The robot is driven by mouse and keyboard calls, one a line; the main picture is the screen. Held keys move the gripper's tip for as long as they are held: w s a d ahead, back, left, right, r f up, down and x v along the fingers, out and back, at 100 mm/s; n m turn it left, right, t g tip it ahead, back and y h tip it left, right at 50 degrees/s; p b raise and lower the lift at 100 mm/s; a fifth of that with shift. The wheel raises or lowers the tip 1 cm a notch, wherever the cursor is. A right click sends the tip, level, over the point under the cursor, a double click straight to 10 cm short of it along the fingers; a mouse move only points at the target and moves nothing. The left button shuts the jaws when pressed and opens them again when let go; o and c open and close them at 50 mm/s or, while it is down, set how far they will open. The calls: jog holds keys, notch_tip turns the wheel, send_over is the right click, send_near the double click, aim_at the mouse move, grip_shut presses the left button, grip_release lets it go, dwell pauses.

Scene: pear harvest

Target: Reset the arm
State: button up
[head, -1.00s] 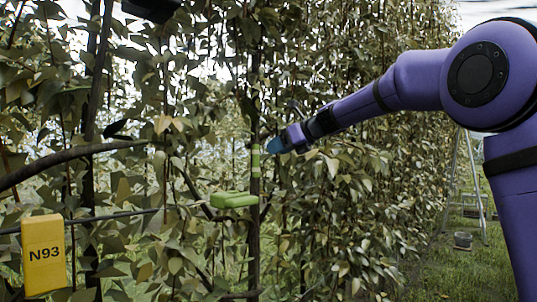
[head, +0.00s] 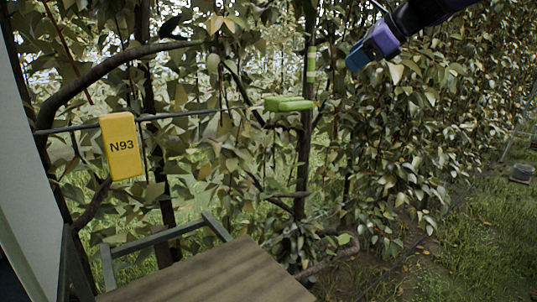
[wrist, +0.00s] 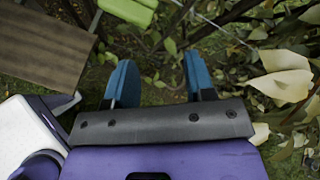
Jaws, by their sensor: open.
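My gripper (head: 366,50) shows at the upper right of the head view, at the end of my purple arm, in front of the leafy row. In the wrist view my gripper (wrist: 157,85) has its two blue fingers wide apart, with nothing between them but grass and leaves below. It is open and empty. Most of my arm lies outside the head view.
A green box (head: 288,104) sits by the trunk, left of my gripper; part of it shows in the wrist view (wrist: 128,10). A yellow N93 tag (head: 121,146) hangs on a wire. A brown board (head: 215,278) stands low in front. Leaves crowd my gripper's right side.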

jog(key=s+d+f+n+g+h, duration=0.1)
jog(key=s+d+f+n+h, duration=0.1)
jog(key=s+f+n, duration=0.5)
jog(key=s+d+f+n+h, duration=0.3)
jog(key=s+f+n, duration=0.4)
jog(key=s, duration=0.9)
jog(key=s+d+f+n+g+h, duration=0.1)
jog(key=s+d+f+n+h, duration=0.1)
jog(key=s+d+f+n, duration=0.2)
jog(key=s+f+n, duration=0.3)
jog(key=s, duration=0.5)
jog(key=shift+g+h, duration=0.3)
jog(key=shift+h, duration=0.1)
